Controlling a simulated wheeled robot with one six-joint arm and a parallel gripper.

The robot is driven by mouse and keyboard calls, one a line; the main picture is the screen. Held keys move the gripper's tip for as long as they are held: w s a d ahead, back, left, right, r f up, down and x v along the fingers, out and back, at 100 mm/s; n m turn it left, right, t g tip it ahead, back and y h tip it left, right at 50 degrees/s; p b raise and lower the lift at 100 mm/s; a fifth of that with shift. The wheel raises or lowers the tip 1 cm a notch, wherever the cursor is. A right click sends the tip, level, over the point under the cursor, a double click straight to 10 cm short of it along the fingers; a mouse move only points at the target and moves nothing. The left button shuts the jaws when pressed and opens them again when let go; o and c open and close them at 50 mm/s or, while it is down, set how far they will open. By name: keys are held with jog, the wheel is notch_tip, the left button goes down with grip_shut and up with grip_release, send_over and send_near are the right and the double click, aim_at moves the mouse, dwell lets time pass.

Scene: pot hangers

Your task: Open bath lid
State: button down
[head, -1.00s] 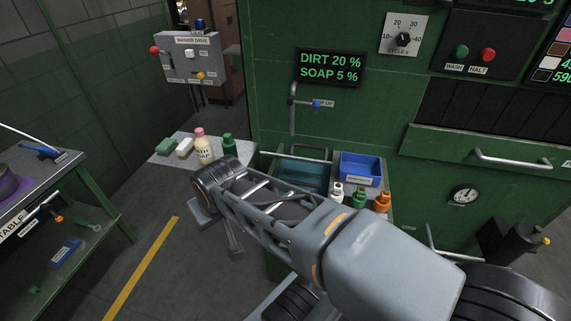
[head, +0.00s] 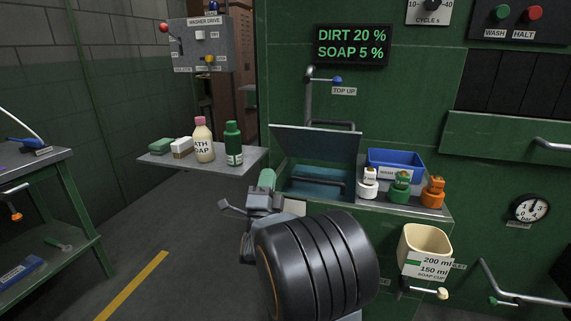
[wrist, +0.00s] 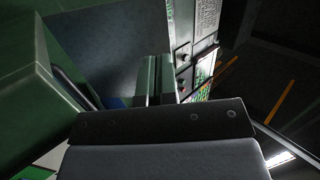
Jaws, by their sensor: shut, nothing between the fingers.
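The bath (head: 318,186) is the sunken basin in the green counter, with teal inside and a bar across it. Its lid (head: 318,143) is a grey-green panel standing raised and tilted at the back of the opening, with a handle bar behind its upper edge. My gripper (head: 262,199) is at the left front corner of the bath, low beside the counter, partly hidden by my large dark arm joint. In the wrist view, the fingers (wrist: 159,78) are together and empty. A blue-grey panel fills the upper left there; I cannot tell whether it is the lid.
A side shelf (head: 250,162) with a soap bottle (head: 203,140), a green bottle (head: 233,144) and blocks is left of the bath. A blue bin (head: 395,162) and small bottles stand right. A soap cup (head: 426,243) hangs in front. A top-up pipe (head: 308,95) rises behind.

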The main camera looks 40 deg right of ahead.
jog(key=s+f+m+g+h+b, duration=0.1)
jog(key=f+m+g+h, duration=0.1)
jog(key=h, duration=0.1)
send_near(287, 129)
jog(key=shift+m, duration=0.4)
jog(key=x, duration=0.7)
jog(key=shift+r, duration=0.35)
jog(key=shift+w+d, duration=0.1)
